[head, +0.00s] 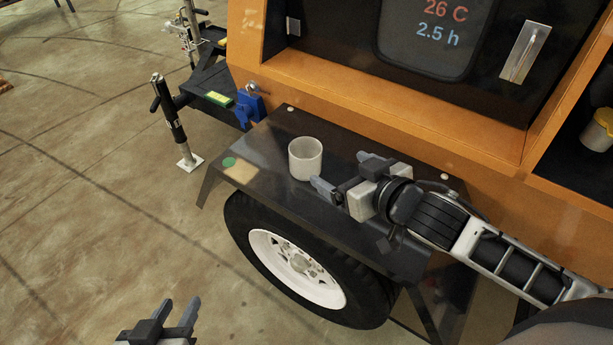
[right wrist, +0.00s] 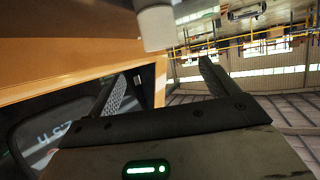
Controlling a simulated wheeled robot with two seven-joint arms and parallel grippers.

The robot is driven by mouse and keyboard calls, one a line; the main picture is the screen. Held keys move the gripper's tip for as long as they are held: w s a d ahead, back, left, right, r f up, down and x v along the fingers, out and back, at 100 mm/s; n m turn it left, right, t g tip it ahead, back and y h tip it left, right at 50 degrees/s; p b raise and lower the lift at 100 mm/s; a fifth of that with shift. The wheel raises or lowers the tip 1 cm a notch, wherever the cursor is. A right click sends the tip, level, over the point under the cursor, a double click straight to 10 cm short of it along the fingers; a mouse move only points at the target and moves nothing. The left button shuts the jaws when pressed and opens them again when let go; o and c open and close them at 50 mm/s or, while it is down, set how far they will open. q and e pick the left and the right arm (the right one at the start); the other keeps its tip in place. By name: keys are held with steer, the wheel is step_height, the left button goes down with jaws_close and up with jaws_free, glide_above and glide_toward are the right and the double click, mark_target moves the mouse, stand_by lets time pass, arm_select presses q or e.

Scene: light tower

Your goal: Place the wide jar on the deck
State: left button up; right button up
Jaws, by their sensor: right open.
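A pale, wide, open-topped jar (head: 305,158) stands upright on the dark flat deck (head: 275,145) above the wheel. It also shows at the top of the right wrist view (right wrist: 154,27), beyond the fingertips and cut off by the frame edge. My right gripper (head: 345,172) is open and empty just right of the jar, its fingers pointing toward it. A small gap seems to separate them; contact cannot be told. In the right wrist view its two fingers (right wrist: 160,78) are wide apart. My left gripper (head: 180,309) is open and empty at the bottom left, over the floor.
The orange tower body (head: 400,120) with a display panel (head: 430,35) rises behind the deck. A green spot (head: 229,162) and a tan patch (head: 241,173) mark the deck's left end. A yellow-topped container (head: 603,128) sits in the right compartment. A blue clamp (head: 248,106) is behind left.

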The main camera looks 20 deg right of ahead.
mark_target(315, 157)
steer(key=x, duration=1)
steer(key=shift+w+a+r+b, duration=0.1)
steer(key=shift+r+b, duration=0.05)
steer(key=shift+b, duration=0.2)
steer(key=shift+b+x, duration=0.4)
steer(key=shift+x, duration=2.35)
steer(key=shift+a, duration=0.1)
steer(key=c, duration=1.2)
